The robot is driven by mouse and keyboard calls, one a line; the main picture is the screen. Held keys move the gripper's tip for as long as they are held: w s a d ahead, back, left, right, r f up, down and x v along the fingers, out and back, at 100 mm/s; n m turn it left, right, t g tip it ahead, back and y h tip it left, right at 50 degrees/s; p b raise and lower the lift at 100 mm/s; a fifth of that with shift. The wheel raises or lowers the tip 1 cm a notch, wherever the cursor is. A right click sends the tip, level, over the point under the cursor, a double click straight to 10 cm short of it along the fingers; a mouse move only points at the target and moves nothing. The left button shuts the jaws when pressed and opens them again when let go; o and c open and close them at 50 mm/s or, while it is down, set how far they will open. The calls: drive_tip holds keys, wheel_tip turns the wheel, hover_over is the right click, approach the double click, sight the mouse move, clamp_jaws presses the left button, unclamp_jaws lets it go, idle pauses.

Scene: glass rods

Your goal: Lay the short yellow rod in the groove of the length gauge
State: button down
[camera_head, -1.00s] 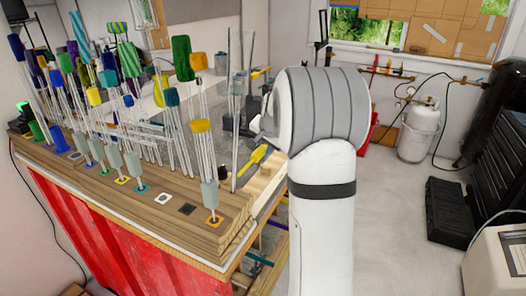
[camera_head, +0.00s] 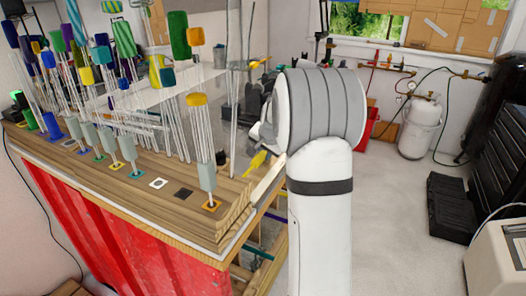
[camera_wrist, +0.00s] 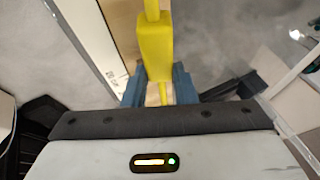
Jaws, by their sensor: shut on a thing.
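My gripper (camera_wrist: 158,88) is shut on a yellow piece (camera_wrist: 153,45), with a blue-grey finger on each side of it. In the wrist view the piece has a thick block with thin yellow ends above and below. A length gauge with a groove is not clearly recognisable. A long pale strip with small marks (camera_wrist: 88,45) lies left of the piece in the wrist view; I cannot tell whether it is the gauge.
A wooden bench top (camera_head: 150,195) on a red base (camera_head: 125,235) holds several upright clear rods with coloured blocks. A rod with an orange block (camera_head: 197,99) stands near its right corner. A black case (camera_head: 451,205) and a white gas cylinder (camera_head: 419,125) stand right. The floor between is clear.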

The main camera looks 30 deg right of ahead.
drive_tip(key=shift+r, duration=0.15)
drive_tip(key=shift+r+p, duration=0.4)
drive_tip(key=shift+r, duration=0.15)
drive_tip(key=shift+f+b, duration=1)
idle(1.0)
drive_tip(key=c, duration=1.1)
unclamp_jaws()
